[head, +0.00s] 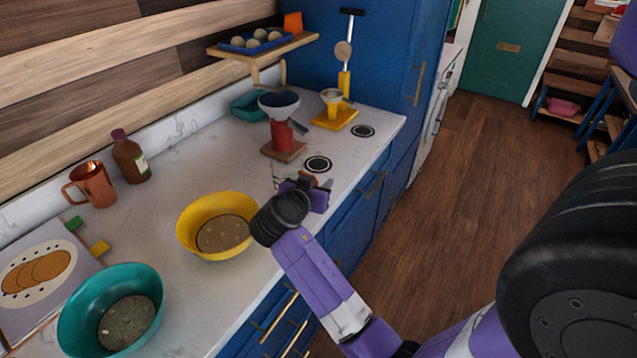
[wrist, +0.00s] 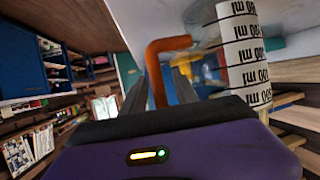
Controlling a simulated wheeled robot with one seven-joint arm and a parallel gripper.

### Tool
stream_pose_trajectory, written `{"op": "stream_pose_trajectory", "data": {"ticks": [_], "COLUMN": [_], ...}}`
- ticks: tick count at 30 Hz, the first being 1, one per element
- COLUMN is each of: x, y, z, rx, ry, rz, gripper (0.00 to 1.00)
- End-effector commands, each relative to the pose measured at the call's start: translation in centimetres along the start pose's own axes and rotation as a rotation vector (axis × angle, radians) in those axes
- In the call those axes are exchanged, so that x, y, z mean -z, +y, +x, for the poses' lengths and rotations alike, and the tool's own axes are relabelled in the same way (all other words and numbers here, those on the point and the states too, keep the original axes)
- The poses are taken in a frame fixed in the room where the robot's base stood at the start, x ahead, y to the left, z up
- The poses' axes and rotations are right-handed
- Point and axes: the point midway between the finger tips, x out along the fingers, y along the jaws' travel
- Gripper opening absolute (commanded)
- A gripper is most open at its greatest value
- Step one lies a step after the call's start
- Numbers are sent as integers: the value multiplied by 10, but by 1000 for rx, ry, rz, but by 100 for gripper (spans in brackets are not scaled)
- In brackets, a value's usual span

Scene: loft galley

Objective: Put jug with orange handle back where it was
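The jug with orange handle shows in the wrist view as a pale cylinder with black ml marks (wrist: 243,50). Its bent orange handle (wrist: 157,75) stands between my two dark fingers. In the head view the jug (head: 283,170) is small and mostly hidden behind my gripper, by the front of the white counter. My gripper (wrist: 160,85) looks open around the handle, with a gap beside it on the right; in the head view my gripper (head: 308,180) is at the jug, fingertips unclear. The jug's base is hidden.
A yellow bowl (head: 192,238) is left of my gripper, with a teal bowl (head: 75,325) nearer. A red grinder (head: 281,134) on a wooden base stands just behind the jug. A yellow scale-like stand (head: 338,118) is farther back. Open floor (head: 450,190) lies right of the counter.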

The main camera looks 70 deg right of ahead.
Motion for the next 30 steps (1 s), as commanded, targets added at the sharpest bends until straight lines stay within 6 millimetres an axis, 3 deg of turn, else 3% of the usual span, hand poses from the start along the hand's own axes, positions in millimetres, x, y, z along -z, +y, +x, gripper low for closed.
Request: {"op": "stream_pose_trajectory", "data": {"ticks": [5,19,30], "x": [-5,-4,-3], "y": [0,-4,-3], "z": [2,-69,-77], "rx": [-1,3,0], "ry": [0,1,0], "rz": [-1,0,0], "gripper": [36,36,36]}}
